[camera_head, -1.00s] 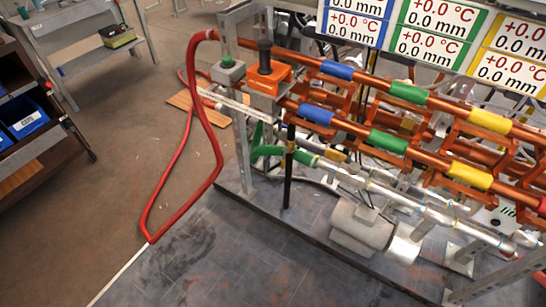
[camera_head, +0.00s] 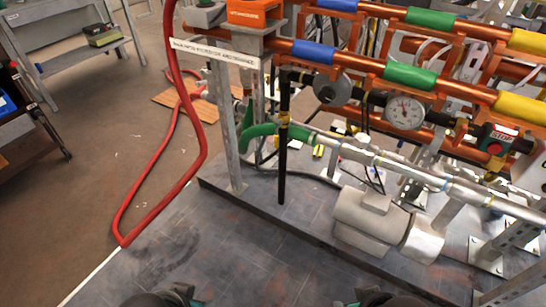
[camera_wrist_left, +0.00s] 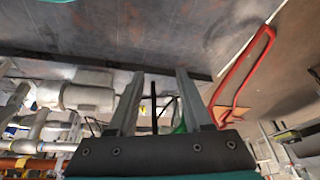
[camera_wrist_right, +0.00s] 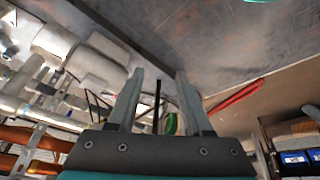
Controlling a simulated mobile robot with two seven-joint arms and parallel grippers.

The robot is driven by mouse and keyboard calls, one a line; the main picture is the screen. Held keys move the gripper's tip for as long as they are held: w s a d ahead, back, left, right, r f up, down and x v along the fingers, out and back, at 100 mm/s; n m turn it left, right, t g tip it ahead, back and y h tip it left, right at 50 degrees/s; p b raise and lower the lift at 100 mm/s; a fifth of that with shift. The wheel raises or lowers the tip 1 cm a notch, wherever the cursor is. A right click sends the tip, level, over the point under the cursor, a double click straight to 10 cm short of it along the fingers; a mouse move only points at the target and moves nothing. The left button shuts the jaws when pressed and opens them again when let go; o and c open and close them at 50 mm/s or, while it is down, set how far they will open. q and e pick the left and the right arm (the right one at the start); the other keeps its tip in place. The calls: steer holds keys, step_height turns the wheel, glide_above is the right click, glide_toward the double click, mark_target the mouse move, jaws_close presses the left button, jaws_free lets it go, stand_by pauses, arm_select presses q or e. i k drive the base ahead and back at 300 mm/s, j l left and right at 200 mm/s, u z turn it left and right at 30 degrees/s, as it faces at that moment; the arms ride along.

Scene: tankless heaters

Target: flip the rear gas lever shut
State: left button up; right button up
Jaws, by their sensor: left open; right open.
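I cannot single out the rear gas lever with certainty. A vertical black pipe (camera_head: 283,165) with a yellow band (camera_head: 284,118) stands in front of the rig, and a small yellow part (camera_head: 318,150) shows to its right. A black horizontal pipe (camera_head: 375,103) carries a round gauge (camera_head: 404,112). My left gripper (camera_wrist_left: 160,73) is open and empty in the left wrist view. My right gripper (camera_wrist_right: 160,72) is open and empty in the right wrist view. The black pipe shows beyond the fingers in both wrist views. In the head view only dark tops of both hands show at the bottom edge.
A red hose (camera_head: 160,215) loops left. Grey floor (camera_head: 250,255) in front is clear.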

mark_target(279, 123)
steer(key=i+j, duration=0.35)
steer(key=i, duration=0.15)
steer(key=i+j+u, duration=0.15)
steer(key=i+j, duration=0.15)
steer(key=i, duration=0.2)
